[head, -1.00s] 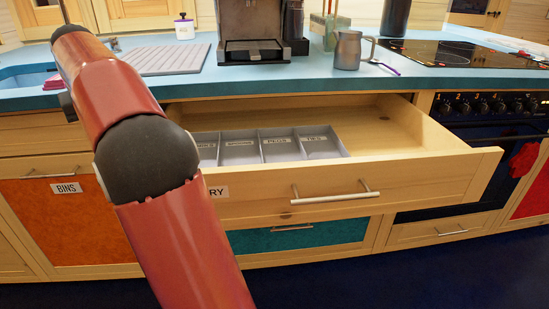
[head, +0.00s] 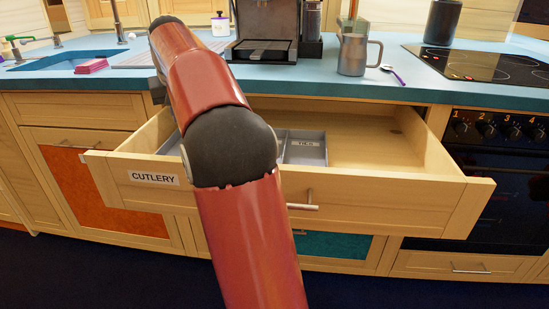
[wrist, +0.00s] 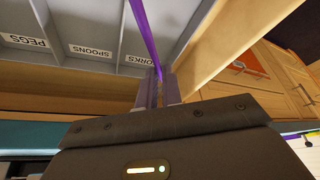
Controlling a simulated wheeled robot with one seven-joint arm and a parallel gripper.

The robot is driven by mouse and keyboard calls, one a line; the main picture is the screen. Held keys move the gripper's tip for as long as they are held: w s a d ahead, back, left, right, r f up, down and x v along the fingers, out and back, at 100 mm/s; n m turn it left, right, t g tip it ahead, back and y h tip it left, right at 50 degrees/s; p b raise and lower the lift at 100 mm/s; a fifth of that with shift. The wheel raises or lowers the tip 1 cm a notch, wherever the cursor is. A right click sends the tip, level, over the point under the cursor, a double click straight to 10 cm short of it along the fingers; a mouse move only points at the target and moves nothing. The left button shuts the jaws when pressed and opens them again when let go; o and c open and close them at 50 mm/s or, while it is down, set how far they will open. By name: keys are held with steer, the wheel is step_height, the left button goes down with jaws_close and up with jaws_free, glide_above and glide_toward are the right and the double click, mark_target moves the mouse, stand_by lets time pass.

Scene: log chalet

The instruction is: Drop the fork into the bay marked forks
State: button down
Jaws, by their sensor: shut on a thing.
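In the wrist view my gripper (wrist: 158,80) is shut on the fork (wrist: 146,36), which shows as a thin purple strip running up between the fingers. Its tines cannot be made out. The fork crosses in front of the forks bay's label (wrist: 139,60), of which "ORKS" shows. I cannot tell its height over the bay. The grey divided tray (wrist: 108,70) has bays marked pegs and spoons to the left. In the head view the tray (head: 304,158) is partly hidden behind my arm, and the gripper and fork are not visible.
The cutlery drawer (head: 390,193) stands open, with bare wood right of the tray. Above it, the blue counter (head: 330,84) holds a coffee machine (head: 265,35), a metal jug (head: 352,55) and a purple-handled utensil (head: 394,73). The hob (head: 480,63) is at right.

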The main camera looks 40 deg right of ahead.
steer(key=f+b, duration=0.6)
steer(key=b, duration=0.1)
steer(key=shift+s+d+f, duration=0.1)
steer(key=shift+s+d, duration=0.1)
steer(key=shift+s, duration=0.1)
steer(key=c, duration=1.5)
jaws_free()
steer(key=p+v, duration=0.2)
steer(key=v, duration=0.6)
steer(key=shift+w, duration=0.1)
